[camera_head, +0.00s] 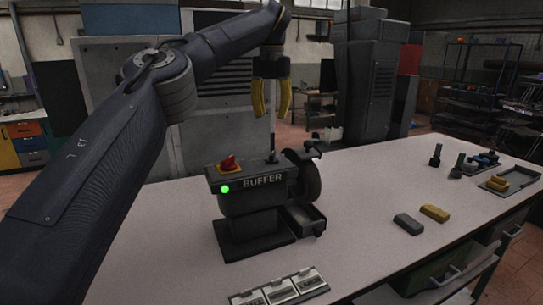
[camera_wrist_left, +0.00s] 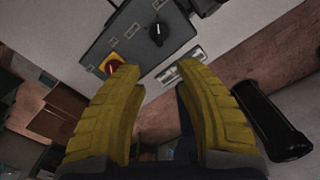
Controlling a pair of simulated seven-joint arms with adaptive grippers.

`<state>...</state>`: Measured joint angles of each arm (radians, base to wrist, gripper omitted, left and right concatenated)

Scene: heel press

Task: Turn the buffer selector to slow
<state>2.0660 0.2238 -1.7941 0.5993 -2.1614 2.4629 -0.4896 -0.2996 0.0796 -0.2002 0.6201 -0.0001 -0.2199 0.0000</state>
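The grey buffer machine (camera_head: 250,200) stands on the table with a lit green lamp (camera_head: 225,189) and a red switch on a yellow plate (camera_head: 229,164). In the left wrist view a round black selector knob (camera_wrist_left: 158,31) with a white pointer mark sits on its grey top panel (camera_wrist_left: 125,40), near the red switch (camera_wrist_left: 112,65). The small labels around the knob are too small to read. My left gripper (camera_head: 271,115) is above the machine, fingers pointing down, apart from the knob. In the left wrist view its yellow fingers (camera_wrist_left: 158,70) are open and empty. My right gripper is out of view.
A buffing wheel (camera_head: 303,176) and small tray (camera_head: 304,219) are on the machine's right side. Label plates (camera_head: 280,287) lie at the table's front.

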